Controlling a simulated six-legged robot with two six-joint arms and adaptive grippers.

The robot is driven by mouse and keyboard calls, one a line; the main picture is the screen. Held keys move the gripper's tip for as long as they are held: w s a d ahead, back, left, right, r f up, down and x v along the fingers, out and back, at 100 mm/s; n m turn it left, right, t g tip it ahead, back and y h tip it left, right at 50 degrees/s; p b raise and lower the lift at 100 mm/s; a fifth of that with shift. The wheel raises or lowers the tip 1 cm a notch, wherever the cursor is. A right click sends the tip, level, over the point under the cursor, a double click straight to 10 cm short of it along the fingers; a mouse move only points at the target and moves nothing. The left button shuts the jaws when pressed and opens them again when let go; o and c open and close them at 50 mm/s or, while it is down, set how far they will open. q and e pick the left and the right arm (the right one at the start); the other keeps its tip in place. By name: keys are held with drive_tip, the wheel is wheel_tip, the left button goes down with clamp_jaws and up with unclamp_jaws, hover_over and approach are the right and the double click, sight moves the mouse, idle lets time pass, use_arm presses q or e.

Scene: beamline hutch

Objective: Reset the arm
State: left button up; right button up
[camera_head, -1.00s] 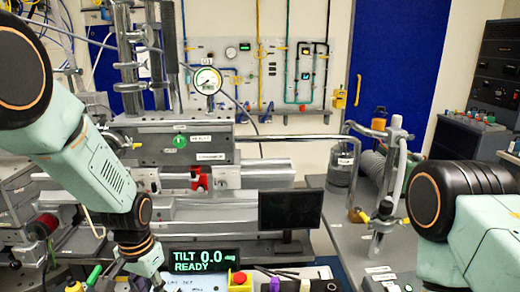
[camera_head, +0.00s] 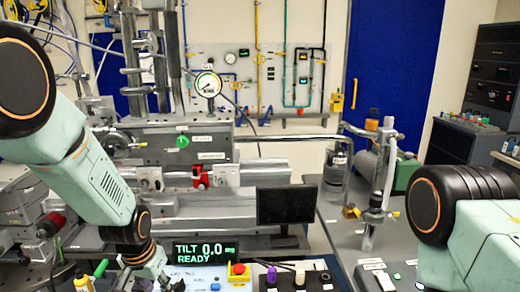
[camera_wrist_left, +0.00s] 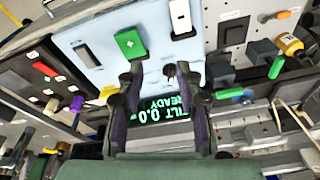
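My left arm comes in from the left in the head view, and its gripper is at the bottom edge, mostly cut off. In the left wrist view my left gripper (camera_wrist_left: 152,82) has its two dark fingers spread apart with nothing between them. Beyond the fingers is a pale panel (camera_wrist_left: 85,42) with a green block (camera_wrist_left: 131,43) on it. A display (camera_head: 206,252) reading "TILT 0.0 READY" stands behind the left gripper in the head view. My right arm shows at the right edge, and its gripper is out of view.
A small dark monitor (camera_head: 286,205) stands at the middle of the bench. A red button on a yellow box (camera_head: 239,273) sits to the right of the display. A grey table (camera_head: 352,235) with a vertical pipe fitting (camera_head: 384,175) is at the right.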

use_arm(q)
drive_tip(key=shift+n+t, duration=0.6)
drive_tip(key=s+f, duration=0.1)
drive_tip(key=f, duration=0.1)
drive_tip(key=s+f+b, duration=0.1)
drive_tip(key=f, duration=0.2)
drive_tip(key=s+f+b, duration=0.1)
drive_tip(key=f, duration=0.1)
drive_tip(key=shift+s+a+f, duration=0.1)
drive_tip(key=shift+s+f, duration=0.05)
drive_tip(key=shift+f, duration=0.05)
drive_tip(key=s+f+g+b, duration=0.1)
drive_tip(key=s+f+b, duration=0.5)
drive_tip(key=s+f, duration=0.5)
drive_tip(key=s+f+n+g+b, duration=0.1)
drive_tip(key=s+f+g+b, duration=0.1)
drive_tip(key=s+f+b, duration=0.4)
drive_tip(key=s+f, duration=0.5)
drive_tip(key=s, duration=0.8)
drive_tip(key=shift+d+f+n+g+b, duration=0.15)
drive_tip(key=shift+d+n+g+b, duration=0.15)
drive_tip(key=shift+d+b, duration=0.05)
